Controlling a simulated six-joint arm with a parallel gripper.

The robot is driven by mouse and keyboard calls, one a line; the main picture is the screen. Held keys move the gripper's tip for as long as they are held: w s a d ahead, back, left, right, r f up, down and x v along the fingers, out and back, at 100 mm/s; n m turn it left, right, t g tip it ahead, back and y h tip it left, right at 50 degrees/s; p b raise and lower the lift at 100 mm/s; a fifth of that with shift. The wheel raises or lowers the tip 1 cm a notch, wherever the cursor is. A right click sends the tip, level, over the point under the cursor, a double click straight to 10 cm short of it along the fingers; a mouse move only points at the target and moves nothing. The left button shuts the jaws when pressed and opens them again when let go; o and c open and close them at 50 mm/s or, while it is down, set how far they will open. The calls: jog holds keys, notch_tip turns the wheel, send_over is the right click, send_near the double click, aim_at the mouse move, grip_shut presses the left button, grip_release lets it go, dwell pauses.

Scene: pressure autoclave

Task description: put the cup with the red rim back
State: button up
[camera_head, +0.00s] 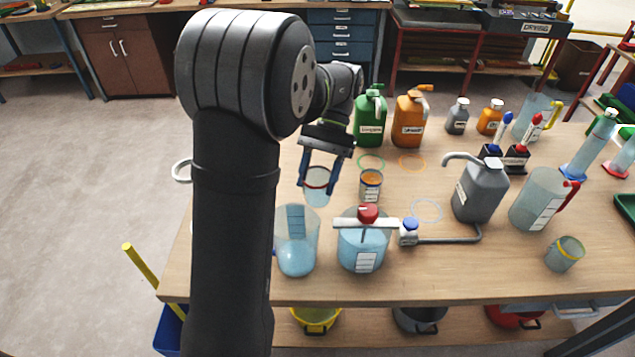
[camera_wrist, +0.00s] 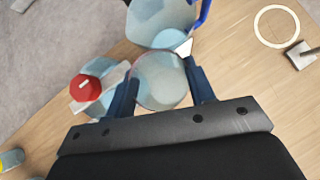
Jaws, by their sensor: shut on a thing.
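The cup with the red rim (camera_head: 317,193) is a small clear cup between the fingers of my gripper (camera_head: 318,184) in the head view. My gripper is shut on it from above. The cup is behind the large blue-tinted beaker (camera_head: 297,245) in the head view. Whether its base touches the table cannot be told.
A red-capped vessel (camera_head: 363,247) with a white bar stands beside the beaker. An orange-rimmed cup (camera_head: 371,188) stands right of my gripper. Green (camera_head: 371,155), orange (camera_head: 412,155) and pale blue (camera_head: 427,200) rings mark the wooden table.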

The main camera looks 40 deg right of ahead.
jog(key=shift+r, duration=0.4)
jog(key=shift+f, duration=0.1)
